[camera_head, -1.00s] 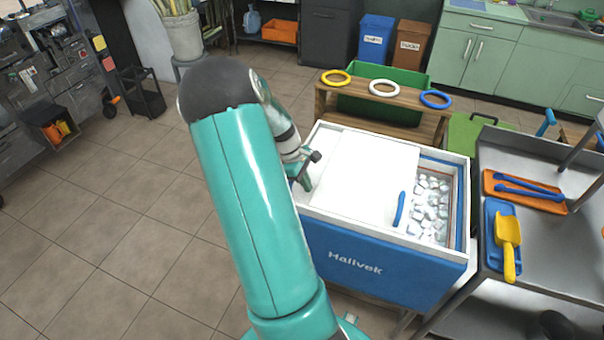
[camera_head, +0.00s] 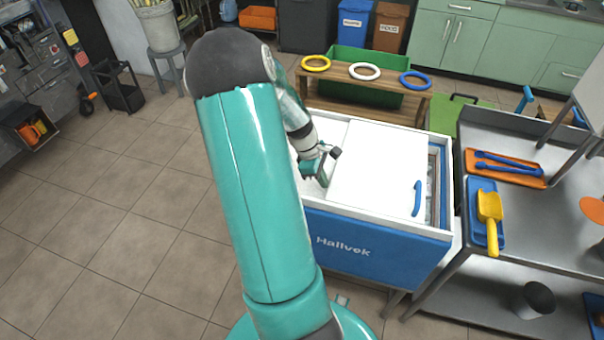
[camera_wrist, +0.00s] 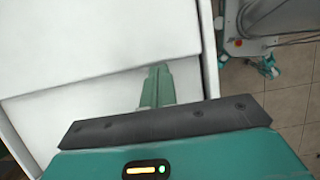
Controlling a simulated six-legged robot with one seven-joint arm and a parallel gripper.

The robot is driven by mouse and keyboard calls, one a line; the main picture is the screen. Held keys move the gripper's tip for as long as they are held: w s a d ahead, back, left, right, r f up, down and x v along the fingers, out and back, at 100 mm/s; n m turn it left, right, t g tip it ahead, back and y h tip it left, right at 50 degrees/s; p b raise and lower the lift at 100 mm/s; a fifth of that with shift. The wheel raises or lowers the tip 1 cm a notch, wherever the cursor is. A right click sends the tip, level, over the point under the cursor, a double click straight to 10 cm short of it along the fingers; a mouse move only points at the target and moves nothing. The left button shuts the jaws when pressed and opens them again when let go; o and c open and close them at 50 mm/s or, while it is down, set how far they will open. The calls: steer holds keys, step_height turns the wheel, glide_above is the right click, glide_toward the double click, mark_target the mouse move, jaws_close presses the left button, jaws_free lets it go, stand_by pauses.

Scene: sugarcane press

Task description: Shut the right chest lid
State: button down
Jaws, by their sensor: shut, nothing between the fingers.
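The blue and white chest (camera_head: 365,245) stands at the centre right in the head view. Its right lid (camera_head: 378,170) is a white sliding panel with a blue handle (camera_head: 417,198) near its right end. A narrow gap at the right end shows the inside of the chest. My gripper (camera_head: 325,172) is shut at the left edge of the right lid, over the left white panel (camera_head: 327,132). In the wrist view my gripper's fingers (camera_wrist: 157,85) are together, close to the edge of the white lid (camera_wrist: 100,45). Whether they touch it is hard to tell.
A steel table (camera_head: 560,205) on the right holds a yellow scoop (camera_head: 490,215) and blue tongs (camera_head: 508,163) on an orange tray. Behind the chest, a wooden bench (camera_head: 385,97) carries three rings. Tiled floor (camera_head: 110,215) is free on the left.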

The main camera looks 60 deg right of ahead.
mark_target(351, 191)
steer(key=s, duration=0.5)
steer(key=s+d, duration=0.1)
steer(key=s, duration=0.1)
steer(key=shift+s, duration=0.35)
steer(key=shift+d, duration=0.1)
steer(key=shift+r, duration=0.35)
steer(key=w+v, duration=0.1)
steer(key=v, duration=0.8)
steer(key=shift+w+r, duration=0.1)
steer(key=shift+r, duration=0.05)
